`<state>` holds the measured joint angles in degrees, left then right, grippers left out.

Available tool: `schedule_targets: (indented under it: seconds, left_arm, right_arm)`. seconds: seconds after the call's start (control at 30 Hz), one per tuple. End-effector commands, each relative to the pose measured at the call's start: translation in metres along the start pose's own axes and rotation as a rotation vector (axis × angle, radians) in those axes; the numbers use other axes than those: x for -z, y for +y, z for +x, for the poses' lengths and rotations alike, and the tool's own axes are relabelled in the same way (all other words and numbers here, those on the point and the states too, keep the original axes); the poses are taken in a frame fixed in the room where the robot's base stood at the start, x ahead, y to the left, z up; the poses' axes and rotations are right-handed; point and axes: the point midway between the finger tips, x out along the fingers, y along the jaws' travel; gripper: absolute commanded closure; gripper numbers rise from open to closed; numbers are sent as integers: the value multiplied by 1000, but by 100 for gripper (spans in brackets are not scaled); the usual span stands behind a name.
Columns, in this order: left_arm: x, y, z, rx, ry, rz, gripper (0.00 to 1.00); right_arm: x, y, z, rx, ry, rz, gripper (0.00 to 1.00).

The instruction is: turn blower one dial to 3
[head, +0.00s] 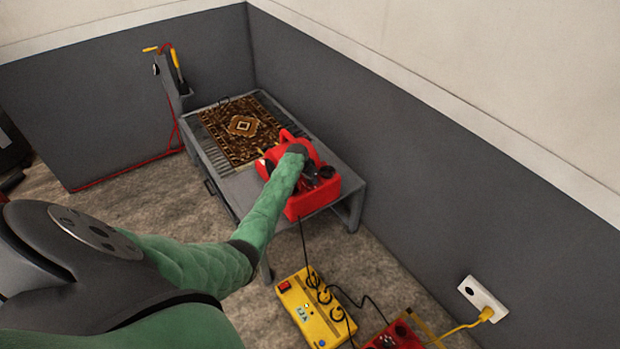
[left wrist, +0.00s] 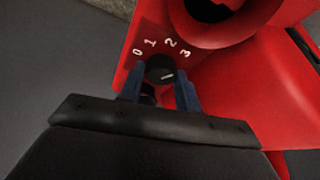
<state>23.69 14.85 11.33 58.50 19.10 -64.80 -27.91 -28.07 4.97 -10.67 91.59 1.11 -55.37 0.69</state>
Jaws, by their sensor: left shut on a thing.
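A red blower (head: 326,189) stands on the near end of a low grey table. In the left wrist view its red casing (left wrist: 240,110) carries a black dial (left wrist: 158,66) with white numbers 0, 1, 2 and 3 in an arc above it. A white mark shows at the dial's lower right; I cannot tell exactly which number it points to. My left gripper (left wrist: 160,92) has its blue fingers on both sides of the dial, shut on it. In the head view my left arm reaches over the blower, and the fingertips are hard to make out. My right gripper is not in view.
A patterned brown rug (head: 243,126) lies on the table (head: 235,192) behind the blower. A yellow power box (head: 314,308) with black cables stands on the floor, and another red device (head: 398,338) is beside it. A wall socket (head: 482,298) has a yellow plug.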

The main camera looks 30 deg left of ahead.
Motion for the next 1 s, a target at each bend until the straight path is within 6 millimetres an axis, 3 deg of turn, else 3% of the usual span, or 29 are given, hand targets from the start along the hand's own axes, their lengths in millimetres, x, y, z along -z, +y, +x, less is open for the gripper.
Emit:
schedule_targets:
  seconds: [0.43,0.47,0.57,1.0]
  left_arm:
    - [0,-1,0,-3,0,9,89]
    - [0,-1,0,-3,0,9,64]
    - [0,0,0,-3,0,9,45]
    - [-1,-1,-7,-2,1,9,44]
  right_arm:
    - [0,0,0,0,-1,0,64]
    - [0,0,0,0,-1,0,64]
    - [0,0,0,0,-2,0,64]
    - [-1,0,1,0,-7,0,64]
